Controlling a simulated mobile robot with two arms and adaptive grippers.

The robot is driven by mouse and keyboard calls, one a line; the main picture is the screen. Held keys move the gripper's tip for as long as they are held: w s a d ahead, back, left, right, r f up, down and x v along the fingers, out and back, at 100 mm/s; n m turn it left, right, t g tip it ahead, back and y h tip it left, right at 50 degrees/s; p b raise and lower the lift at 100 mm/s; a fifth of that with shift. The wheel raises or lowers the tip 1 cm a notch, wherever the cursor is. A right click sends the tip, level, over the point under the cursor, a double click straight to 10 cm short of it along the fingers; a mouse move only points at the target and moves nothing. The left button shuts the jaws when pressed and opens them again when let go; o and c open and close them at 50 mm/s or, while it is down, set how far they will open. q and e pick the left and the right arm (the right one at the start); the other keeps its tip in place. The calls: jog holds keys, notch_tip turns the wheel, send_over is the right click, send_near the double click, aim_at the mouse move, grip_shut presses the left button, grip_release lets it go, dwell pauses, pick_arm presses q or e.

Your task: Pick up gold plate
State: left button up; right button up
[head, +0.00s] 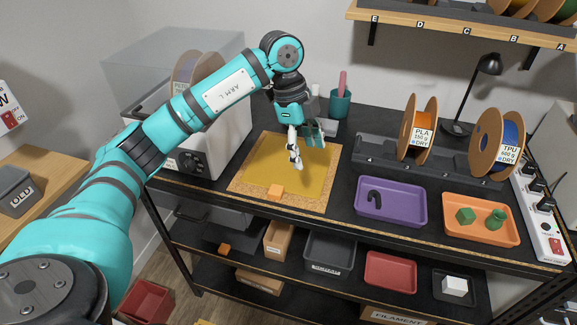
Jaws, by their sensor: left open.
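The gold plate (262,165) is a flat, square, dark-yellow sheet. It lies on a cork mat (238,186) on the black bench top, left of the middle of the head view. My right gripper is not in view.
A white dryer box with a spool (187,70) stands left of the mat. A teal cup (340,103) stands behind. A purple tray (391,202), an orange tray (480,217), upright spools and a black lamp (487,65) occupy the right. Shelves with bins lie below.

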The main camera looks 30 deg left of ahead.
pick_arm(q)
jog(key=s+a+r+n+y, duration=0.1)
jog(key=a+r+n+y, duration=0.15)
jog(key=a, duration=0.45)
jog(key=p, duration=0.2)
send_over(276, 189)
jog(key=shift+g, duration=0.3)
notch_tip(276, 189, down, 11)
jog(key=shift+w+a, duration=0.1)
jog(key=shift+w, duration=0.05)
jog(key=shift+f, duration=0.3)
jog(key=f, duration=0.1)
jog(key=f+p, duration=0.1)
jog(key=f, duration=0.1)
jog(key=f+p, duration=0.1)
jog(key=shift+s+f, duration=0.25)
jog(key=shift+f, duration=0.45)
jog(key=shift+c, duration=0.4)
jog(key=c, duration=1.1)
jog(key=shift+w, duration=0.1)
grip_shut()
